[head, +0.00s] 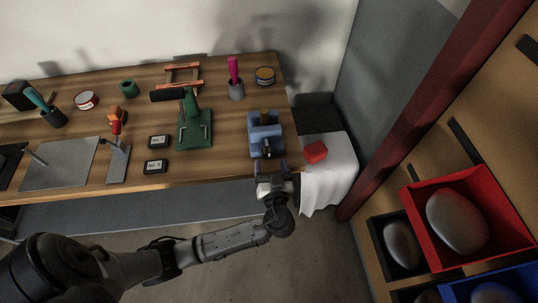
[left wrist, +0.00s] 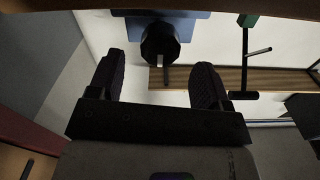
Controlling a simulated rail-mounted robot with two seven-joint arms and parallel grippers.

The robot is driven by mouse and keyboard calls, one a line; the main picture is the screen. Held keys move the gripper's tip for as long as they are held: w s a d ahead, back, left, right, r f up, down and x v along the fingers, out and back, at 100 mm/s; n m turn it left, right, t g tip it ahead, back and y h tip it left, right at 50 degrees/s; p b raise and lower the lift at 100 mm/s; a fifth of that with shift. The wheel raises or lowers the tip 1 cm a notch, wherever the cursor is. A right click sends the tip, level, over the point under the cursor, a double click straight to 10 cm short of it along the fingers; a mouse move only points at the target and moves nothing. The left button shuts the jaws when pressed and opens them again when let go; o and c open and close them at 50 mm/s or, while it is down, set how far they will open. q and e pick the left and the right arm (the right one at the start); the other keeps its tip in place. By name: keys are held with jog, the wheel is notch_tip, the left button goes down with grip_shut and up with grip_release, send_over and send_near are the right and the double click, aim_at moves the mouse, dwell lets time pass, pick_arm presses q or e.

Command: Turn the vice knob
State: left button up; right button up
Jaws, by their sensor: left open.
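The blue vice (head: 257,134) stands at the right front edge of the wooden bench. Its dark knob (head: 267,151) faces the front of the bench. In the left wrist view the black knob (left wrist: 160,42) shows up close, with a short bar (left wrist: 166,74) below it in the picture and part of the blue vice body (left wrist: 202,18) behind. My left gripper (head: 272,166) is just in front of the knob, open and empty. In the left wrist view the two dark fingers of my left gripper (left wrist: 160,62) are spread, with the knob between and beyond their tips. My right gripper is not in view.
A green press (head: 194,130) stands left of the vice on the bench (head: 230,165). A red object (head: 315,152) lies on a white cloth (head: 328,180) at the right.

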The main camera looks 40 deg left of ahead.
aim_at(269, 156)
pick_arm(q)
jog(key=shift+b+x, duration=0.3)
jog(key=shift+x, duration=1.85)
jog(key=shift+c, duration=0.6)
jog(key=c, duration=0.8)
